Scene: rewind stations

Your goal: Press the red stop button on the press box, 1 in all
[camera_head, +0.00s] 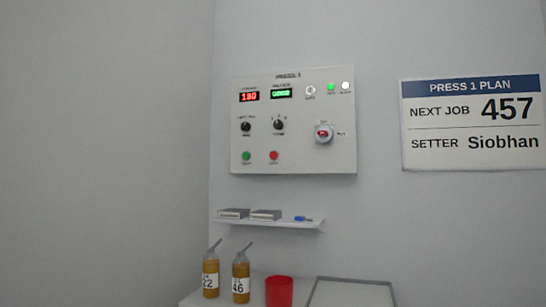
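The press box (310,155) is a pale panel on the back wall, labelled PRESS 1. Its red stop button (273,156) is in the bottom row, just right of a green button (246,156). Above them are two dark knobs, a red display reading about 130 and a green display too small to read surely. A green lamp (331,87) is at the top right, beside a white lamp. A red-centred switch (323,132) sits on the right side. Neither of my grippers shows in the head view.
A white wall shelf (270,222) below the box bears two flat boxes and a small blue item. Below it, a table (258,296) holds two numbered amber bottles (241,278), a red cup (279,291) and a grey-rimmed tray (350,281). A plan sign (472,122) hangs at right.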

